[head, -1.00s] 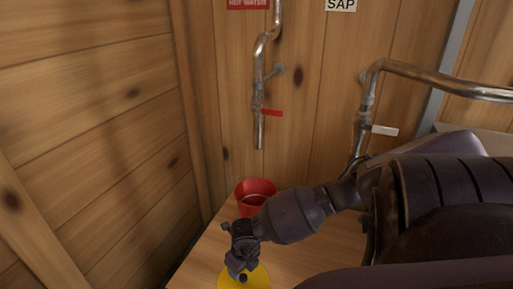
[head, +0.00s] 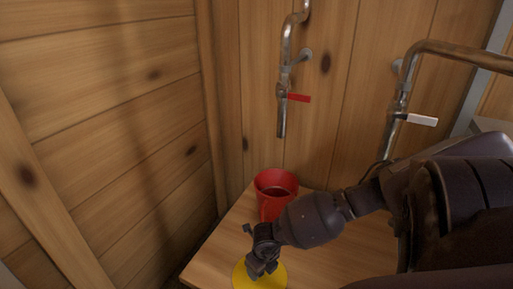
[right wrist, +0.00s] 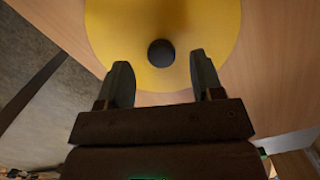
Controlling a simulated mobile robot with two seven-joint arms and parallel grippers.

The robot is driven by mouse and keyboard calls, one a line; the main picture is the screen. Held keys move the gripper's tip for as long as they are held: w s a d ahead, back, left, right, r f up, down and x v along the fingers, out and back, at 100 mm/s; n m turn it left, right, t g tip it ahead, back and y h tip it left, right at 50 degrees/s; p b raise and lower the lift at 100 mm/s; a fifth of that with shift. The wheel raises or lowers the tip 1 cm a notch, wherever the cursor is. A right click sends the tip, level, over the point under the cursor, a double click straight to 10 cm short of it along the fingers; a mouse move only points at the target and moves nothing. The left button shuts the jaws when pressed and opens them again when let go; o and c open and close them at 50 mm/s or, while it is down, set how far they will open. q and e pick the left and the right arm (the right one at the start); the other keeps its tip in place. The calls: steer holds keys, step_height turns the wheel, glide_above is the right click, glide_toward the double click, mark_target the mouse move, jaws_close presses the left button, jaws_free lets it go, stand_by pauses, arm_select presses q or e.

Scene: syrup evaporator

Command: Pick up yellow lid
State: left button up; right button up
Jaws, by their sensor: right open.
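The yellow lid (head: 273,280) is a round disc lying on the wooden table, at the bottom of the head view, partly hidden by my right gripper (head: 258,268). In the right wrist view the lid (right wrist: 207,45) fills the upper middle, with a round dark knob (right wrist: 161,53) at its centre. There my right gripper (right wrist: 160,82) is open and empty. Its two fingertips point at the lid, one on each side of the knob's line, with the knob a little beyond them. My left gripper is not in view.
A red bucket (head: 275,190) stands on the wooden table (head: 222,243) just behind my right gripper. Metal pipes with a red-handled valve (head: 298,98) and a white-handled valve (head: 422,120) run down the back wall. A plank wall (head: 95,120) closes the left side.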

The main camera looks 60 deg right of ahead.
steer(key=f, duration=0.1)
steer(key=f+b, duration=0.1)
steer(key=f, duration=0.1)
steer(key=shift+w+d+f, duration=0.15)
steer(key=shift+w+d, duration=0.05)
steer(key=shift+c, duration=0.4)
steer(key=c, duration=1)
